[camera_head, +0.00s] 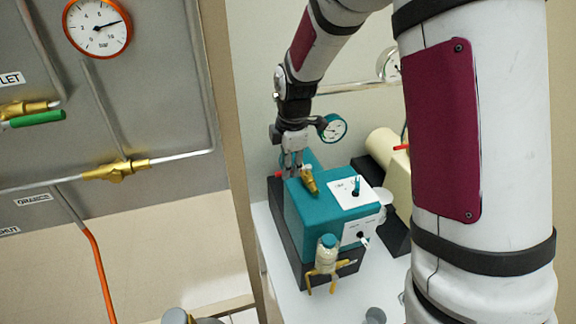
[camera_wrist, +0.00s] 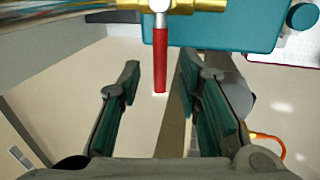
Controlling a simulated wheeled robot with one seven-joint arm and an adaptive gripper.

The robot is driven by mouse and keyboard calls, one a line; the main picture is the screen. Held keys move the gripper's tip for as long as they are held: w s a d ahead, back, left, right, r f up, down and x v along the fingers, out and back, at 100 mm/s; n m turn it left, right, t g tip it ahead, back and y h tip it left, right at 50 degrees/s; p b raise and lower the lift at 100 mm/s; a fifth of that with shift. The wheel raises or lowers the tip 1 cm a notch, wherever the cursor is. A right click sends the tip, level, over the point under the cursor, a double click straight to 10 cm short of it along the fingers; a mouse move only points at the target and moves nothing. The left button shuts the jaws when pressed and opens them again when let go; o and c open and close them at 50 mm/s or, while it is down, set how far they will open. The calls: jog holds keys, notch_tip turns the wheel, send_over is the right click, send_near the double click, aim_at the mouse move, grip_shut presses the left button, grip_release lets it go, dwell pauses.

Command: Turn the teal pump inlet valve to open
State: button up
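The teal pump (camera_head: 318,212) stands on a white surface in the head view. A brass valve body (camera_head: 309,181) sits on its top. In the wrist view a brass fitting (camera_wrist: 200,5) runs along the top edge beside the teal housing (camera_wrist: 225,32). A red valve handle (camera_wrist: 160,62) hangs from it, crosswise to the fitting. My gripper (camera_wrist: 160,88) is open, with one finger on each side of the handle in the picture and gaps on both sides. It also shows from above the pump in the head view (camera_head: 293,168).
A pressure gauge (camera_head: 333,127) stands close beside my wrist. White switch plates (camera_head: 352,192) are on the pump. A cream cylindrical machine (camera_head: 385,165) is at the right. A grey panel (camera_head: 150,110) with brass valves and a gauge (camera_head: 97,27) is at the left.

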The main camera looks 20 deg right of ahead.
jog(key=shift+w+f, duration=0.1)
jog(key=shift+f, duration=0.6)
grip_shut()
